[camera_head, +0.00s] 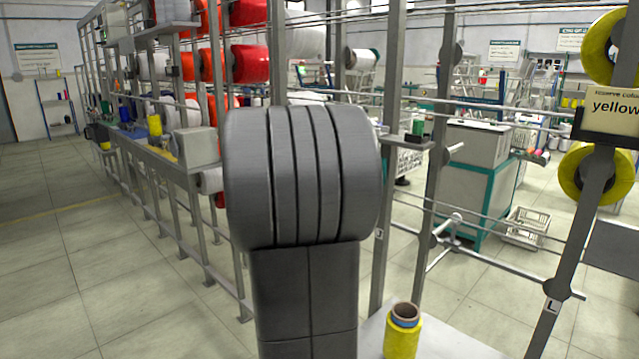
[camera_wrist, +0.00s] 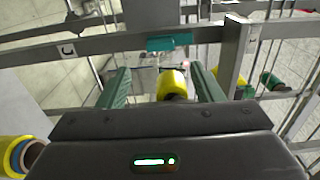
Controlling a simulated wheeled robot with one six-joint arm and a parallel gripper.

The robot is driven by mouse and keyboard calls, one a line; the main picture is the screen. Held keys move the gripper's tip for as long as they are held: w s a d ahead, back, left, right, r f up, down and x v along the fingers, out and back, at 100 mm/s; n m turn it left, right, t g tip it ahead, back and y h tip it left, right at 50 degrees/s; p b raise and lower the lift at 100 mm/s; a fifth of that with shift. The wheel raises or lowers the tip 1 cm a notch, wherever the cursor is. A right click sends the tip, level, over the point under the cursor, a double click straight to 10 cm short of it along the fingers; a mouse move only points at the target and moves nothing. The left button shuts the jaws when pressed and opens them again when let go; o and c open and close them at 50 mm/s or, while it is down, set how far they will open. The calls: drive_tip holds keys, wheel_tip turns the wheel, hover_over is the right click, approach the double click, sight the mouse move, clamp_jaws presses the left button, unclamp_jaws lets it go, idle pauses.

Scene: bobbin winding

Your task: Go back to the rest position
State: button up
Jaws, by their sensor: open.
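My gripper (camera_wrist: 158,78) shows in the wrist view as two green fingers spread wide apart. A yellow bobbin (camera_wrist: 172,82) appears in the gap between them, nearer the right finger. I cannot tell how far beyond the fingers it is, and neither finger visibly touches it. In the camera_head view my grey arm fills the middle and the gripper is not visible. A yellow bobbin with a brown core (camera_head: 403,337) stands upright on a white surface at the bottom, right of my arm.
Metal rack posts (camera_head: 395,150) and rails stand close to my arm. A yellow spool (camera_head: 598,172) hangs at the right under a "yellow" sign (camera_head: 612,105). The tiled floor (camera_head: 60,270) at the left is clear.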

drive_tip(key=x, duration=0.7)
drive_tip(key=shift+w+d, duration=0.3)
drive_tip(key=shift+d, duration=0.05)
drive_tip(key=v, duration=1.4)
drive_tip(key=w+d+n+p, duration=0.9)
drive_tip(key=w+n+p, duration=0.1)
drive_tip(key=n+p, duration=0.8)
drive_tip(key=shift+w+p, duration=0.3)
drive_tip(key=shift+p, duration=0.3)
drive_tip(key=shift+f, duration=0.2)
drive_tip(key=shift+r, duration=0.1)
